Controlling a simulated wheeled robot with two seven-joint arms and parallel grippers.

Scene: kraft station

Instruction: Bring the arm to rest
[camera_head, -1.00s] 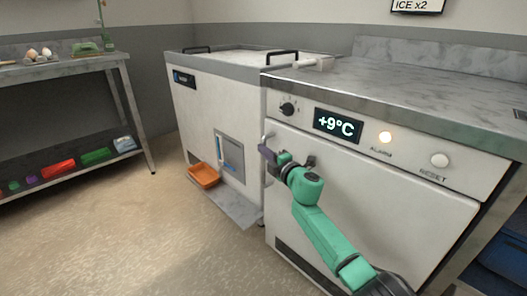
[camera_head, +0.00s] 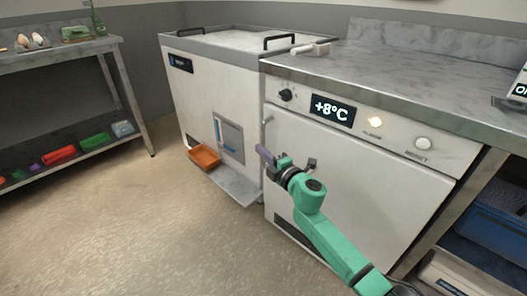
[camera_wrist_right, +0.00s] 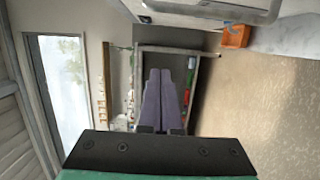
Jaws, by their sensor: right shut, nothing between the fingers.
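My right arm (camera_head: 334,245) is green and reaches in from the lower right in the head view. My right gripper (camera_head: 264,154) is shut and empty, in front of the left edge of the white cabinet door (camera_head: 350,190). I cannot tell whether it touches the door or its handle. In the right wrist view, the two purple-grey fingers (camera_wrist_right: 160,80) lie together with nothing between them. My left gripper is not in view.
The cabinet's display (camera_head: 332,110) reads +8°C, with a lit lamp (camera_head: 376,122) beside it. An orange tray (camera_head: 204,158) sits at the white chest (camera_head: 188,110). A shelf table (camera_head: 60,55) stands left. A blue crate (camera_head: 490,235) is right. The floor (camera_head: 130,220) is clear.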

